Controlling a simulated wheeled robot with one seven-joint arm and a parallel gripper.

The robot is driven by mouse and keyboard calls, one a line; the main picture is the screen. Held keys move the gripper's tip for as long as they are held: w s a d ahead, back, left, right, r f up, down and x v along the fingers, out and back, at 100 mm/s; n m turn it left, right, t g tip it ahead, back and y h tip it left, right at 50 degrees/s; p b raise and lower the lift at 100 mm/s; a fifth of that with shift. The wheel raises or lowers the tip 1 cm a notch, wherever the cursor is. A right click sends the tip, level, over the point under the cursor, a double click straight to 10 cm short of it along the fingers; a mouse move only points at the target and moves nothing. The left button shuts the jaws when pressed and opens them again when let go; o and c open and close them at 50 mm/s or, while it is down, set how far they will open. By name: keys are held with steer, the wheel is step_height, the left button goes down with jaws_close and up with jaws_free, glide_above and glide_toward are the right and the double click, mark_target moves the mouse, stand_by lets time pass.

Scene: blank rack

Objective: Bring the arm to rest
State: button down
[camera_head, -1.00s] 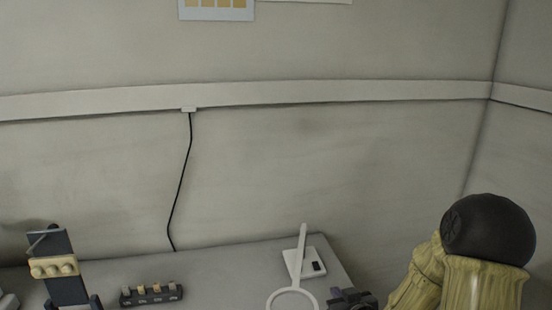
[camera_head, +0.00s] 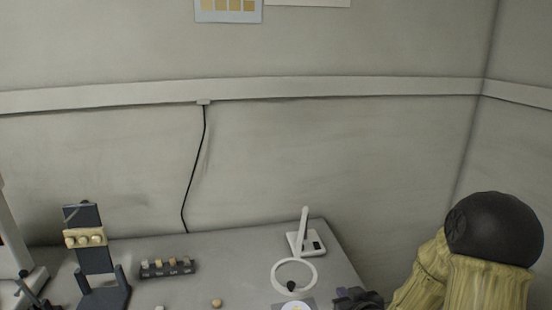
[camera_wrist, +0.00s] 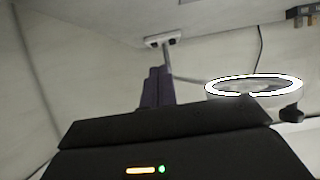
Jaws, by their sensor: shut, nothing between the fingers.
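My arm (camera_head: 485,250), with a black joint and yellowish links, is bent at the right of the head view. My gripper (camera_head: 357,297) shows as a dark shape at the bottom edge, partly cut off. In the wrist view its dark fingers (camera_wrist: 156,85) are together with nothing between them. It is beside the white ring lamp (camera_head: 294,275) in the picture, and it does not appear to touch it. The lamp's lit ring (camera_wrist: 254,86) shows to the right of the fingers in the wrist view.
On the grey table (camera_head: 240,255) stand a dark rack with pale round pieces (camera_head: 85,238), a small block holder (camera_head: 167,268) and a small round tan piece (camera_head: 217,303). A black cable (camera_head: 192,175) hangs on the wall. Some tabletop between the holder and lamp is bare.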

steer(key=s+a+r+m+g+h, duration=0.1)
steer(key=s+g, duration=0.4)
steer(key=s, duration=0.4)
steer(key=s+a+r+m+g+h, duration=0.1)
steer(key=s+r+g, duration=0.1)
steer(key=s+g, duration=0.5)
step_height(320, 180, up, 12)
steer(key=s+t+p, duration=0.1)
steer(key=p, duration=1.1)
steer(key=shift+t, duration=0.4)
